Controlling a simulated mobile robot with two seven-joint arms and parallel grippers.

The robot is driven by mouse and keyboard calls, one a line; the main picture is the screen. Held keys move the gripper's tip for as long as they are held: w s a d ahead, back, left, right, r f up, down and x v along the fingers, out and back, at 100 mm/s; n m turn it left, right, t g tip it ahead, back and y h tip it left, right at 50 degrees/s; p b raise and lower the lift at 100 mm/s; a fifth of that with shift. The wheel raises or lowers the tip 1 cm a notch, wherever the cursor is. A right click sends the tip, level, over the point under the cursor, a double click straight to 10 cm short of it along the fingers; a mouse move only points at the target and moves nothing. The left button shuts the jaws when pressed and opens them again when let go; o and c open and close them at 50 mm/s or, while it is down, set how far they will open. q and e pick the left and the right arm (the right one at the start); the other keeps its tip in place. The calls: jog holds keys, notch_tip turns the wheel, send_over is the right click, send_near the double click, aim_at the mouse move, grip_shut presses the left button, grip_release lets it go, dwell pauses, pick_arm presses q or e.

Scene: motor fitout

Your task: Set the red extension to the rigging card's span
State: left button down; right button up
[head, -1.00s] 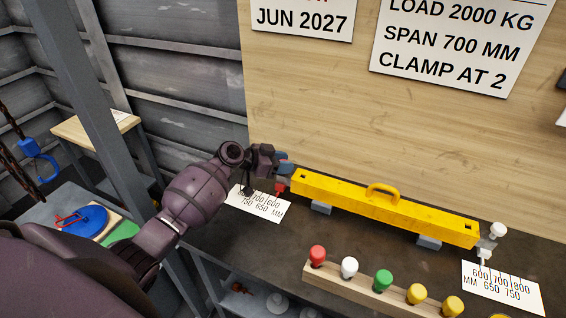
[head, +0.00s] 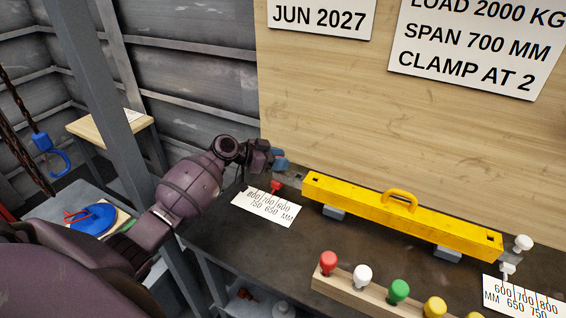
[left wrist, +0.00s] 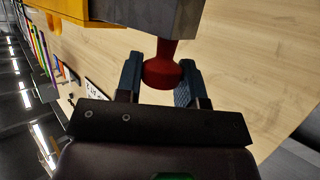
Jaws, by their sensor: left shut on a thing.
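The yellow spreader beam (head: 400,212) lies on the dark bench with a handle on top. A grey extension bar (head: 289,176) sticks out of its left end with a red knob (head: 276,187) below it, over the left scale card (head: 265,208). The knob is near the card's middle marks; the exact reading is unclear. My left gripper (head: 279,161) is at the extension's outer end. In the left wrist view its fingers (left wrist: 160,82) are shut around the red knob (left wrist: 163,68). The rigging card (head: 475,55) reads load 2000 KG, span 700 MM, clamp at 2. My right gripper is out of view.
A wooden rack (head: 350,285) with red, white, green and yellow knobs stands in front of the beam. A white knob (head: 523,242) and the right scale card (head: 525,300) are at the right end. Grey blocks (head: 334,212) support the beam.

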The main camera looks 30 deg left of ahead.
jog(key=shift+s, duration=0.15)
pick_arm(q)
jog(key=c, duration=0.8)
grip_release()
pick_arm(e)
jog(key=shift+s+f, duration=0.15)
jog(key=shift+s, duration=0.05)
pick_arm(q)
jog(key=shift+s+a+r, duration=0.15)
jog(key=shift+s+a, duration=0.15)
jog(key=v, duration=1)
jog(key=shift+b, duration=0.35)
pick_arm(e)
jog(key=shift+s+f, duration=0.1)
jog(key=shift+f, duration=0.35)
pick_arm(q)
jog(key=shift+d+r, duration=0.1)
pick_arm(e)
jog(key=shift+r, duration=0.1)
